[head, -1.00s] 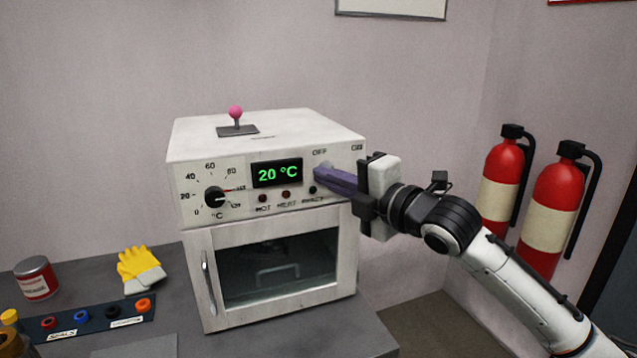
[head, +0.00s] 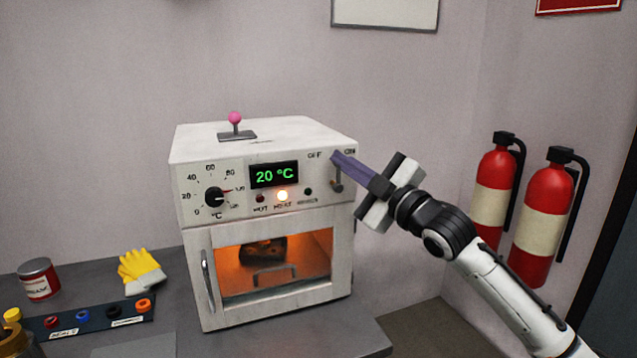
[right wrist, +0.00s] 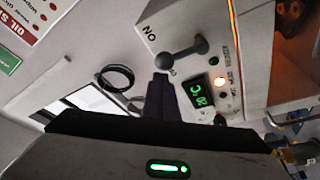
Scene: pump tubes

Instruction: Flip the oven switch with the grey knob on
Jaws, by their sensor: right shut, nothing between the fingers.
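The white oven (head: 270,225) stands on the bench. Its lit display (head: 275,175) reads 20 °C. The heat lamp (head: 282,196) glows and the chamber behind the glass door is orange. The switch with the grey knob (head: 337,187) is at the panel's upper right, partly behind my fingers. Contact with the switch cannot be told. My left gripper is not in view.
A pink-knobbed lever (head: 235,120) stands on the oven's top. Yellow gloves (head: 140,272), a red can (head: 38,279) and a rack of coloured seals (head: 85,320) lie at the left. Two fire extinguishers (head: 545,215) hang at the right.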

